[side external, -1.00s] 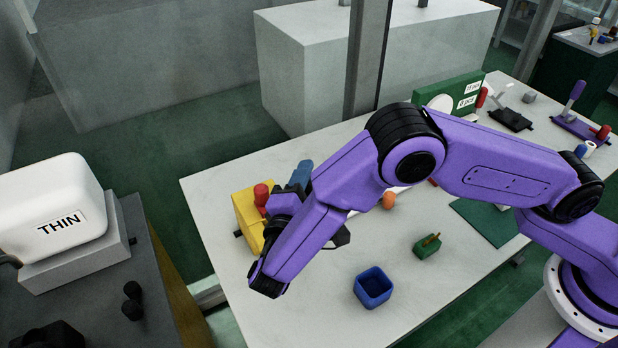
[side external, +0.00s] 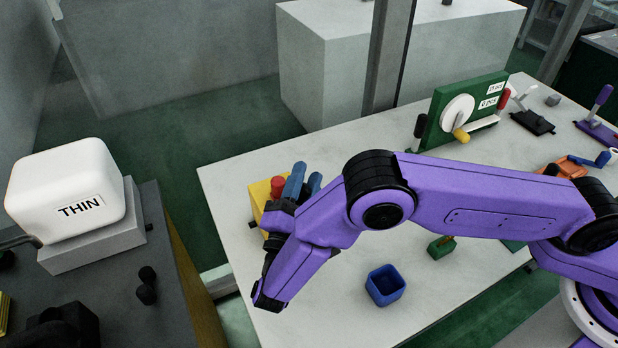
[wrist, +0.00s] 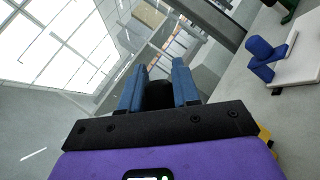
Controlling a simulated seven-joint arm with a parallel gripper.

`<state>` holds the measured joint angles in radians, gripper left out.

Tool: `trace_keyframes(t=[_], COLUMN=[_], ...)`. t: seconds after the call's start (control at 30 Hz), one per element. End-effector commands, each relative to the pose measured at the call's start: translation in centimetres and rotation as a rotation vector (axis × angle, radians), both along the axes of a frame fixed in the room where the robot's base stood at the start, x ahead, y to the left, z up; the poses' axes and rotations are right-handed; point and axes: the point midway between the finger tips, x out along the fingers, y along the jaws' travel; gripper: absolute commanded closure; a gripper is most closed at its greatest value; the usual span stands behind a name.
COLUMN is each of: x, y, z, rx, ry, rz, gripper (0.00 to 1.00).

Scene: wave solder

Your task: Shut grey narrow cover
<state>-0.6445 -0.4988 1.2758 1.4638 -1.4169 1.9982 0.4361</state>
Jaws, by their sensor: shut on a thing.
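The thing labelled THIN (side external: 66,186) is a pale, rounded box-shaped cover at the left in the side view. It sits on a light grey block (side external: 95,246), and I cannot tell whether it is fully seated. A grey pipe or arm meets its left side. My gripper (side external: 304,180) is well to its right, over the white table, with blue fingers pointing up. In the wrist view my gripper (wrist: 160,75) is shut on a dark rounded thing (wrist: 160,96). What that thing belongs to cannot be seen. The THIN cover is not seen in the wrist view.
A yellow block (side external: 258,190) with a red knob (side external: 278,187) stands beside my gripper. A blue open box (side external: 385,286) and a green block (side external: 441,247) are nearer. A green panel with a white wheel (side external: 457,112) stands behind. Black knobs (side external: 147,285) lie on the dark left bench.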

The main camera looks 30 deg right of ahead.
Motion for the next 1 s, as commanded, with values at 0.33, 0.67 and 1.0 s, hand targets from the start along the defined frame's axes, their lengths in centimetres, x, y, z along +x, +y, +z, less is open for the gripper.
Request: trace_keyframes(t=[0.33, 0.67, 1.0], x=[-0.03, -0.02, -0.01], y=[0.48, 0.54, 0.52], z=[-0.22, -0.23, -0.22], rx=[-0.048, -0.055, -0.055], ry=[0.003, 0.003, 0.002], rz=[0.004, 0.004, 0.002], gripper=[1.00, 1.00, 0.48])
